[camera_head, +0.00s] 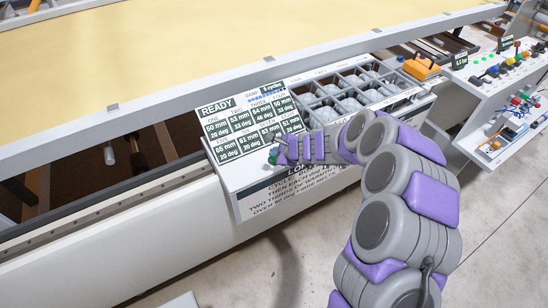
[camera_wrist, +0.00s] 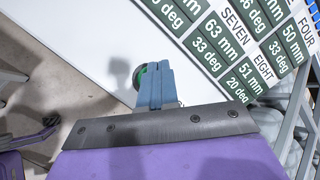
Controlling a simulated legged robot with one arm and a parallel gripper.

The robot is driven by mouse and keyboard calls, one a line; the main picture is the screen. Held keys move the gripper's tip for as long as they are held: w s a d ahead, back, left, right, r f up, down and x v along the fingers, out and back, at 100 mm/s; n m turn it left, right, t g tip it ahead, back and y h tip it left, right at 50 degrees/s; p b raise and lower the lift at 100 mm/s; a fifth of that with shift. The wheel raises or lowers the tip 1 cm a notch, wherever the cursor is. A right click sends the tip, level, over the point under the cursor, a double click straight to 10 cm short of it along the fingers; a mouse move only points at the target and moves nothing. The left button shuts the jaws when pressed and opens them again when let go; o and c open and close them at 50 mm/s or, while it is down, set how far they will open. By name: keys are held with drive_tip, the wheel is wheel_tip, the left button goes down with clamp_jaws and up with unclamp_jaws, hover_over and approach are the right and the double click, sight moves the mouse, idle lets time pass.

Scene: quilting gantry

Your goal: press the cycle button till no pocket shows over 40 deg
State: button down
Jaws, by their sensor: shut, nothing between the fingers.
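The READY display board (camera_head: 245,120) lists pocket heights and angles and seems to read 5 cycles. Pocket THREE seems to read 46 deg; the other angles look like 33 deg or lower, though the small print is hard to read. In the wrist view the board (camera_wrist: 228,62) shows SEVEN at 33 deg and EIGHT at 20 deg. A green round button (camera_head: 272,157) sits on the white panel below the board. My gripper (camera_head: 279,149) is shut and empty at the button. In the wrist view its blue fingers (camera_wrist: 155,70) partly cover the button (camera_wrist: 140,75); contact is unclear.
A grey tray of pockets (camera_head: 318,93) holding pale round pieces lies right of the board. An orange box (camera_head: 421,67) stands beyond it. A side panel (camera_head: 505,75) with coloured buttons is at the right. Printed instructions, partly behind my arm, are on the panel front.

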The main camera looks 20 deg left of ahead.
drive_tip(key=shift+f, duration=0.55)
idle(0.8)
drive_tip(key=shift+r, duration=0.1)
drive_tip(key=shift+r+p, duration=0.8)
drive_tip(key=shift+r, duration=0.15)
drive_tip(key=shift+r+p, duration=2.15)
drive_tip(key=shift+r, duration=0.3)
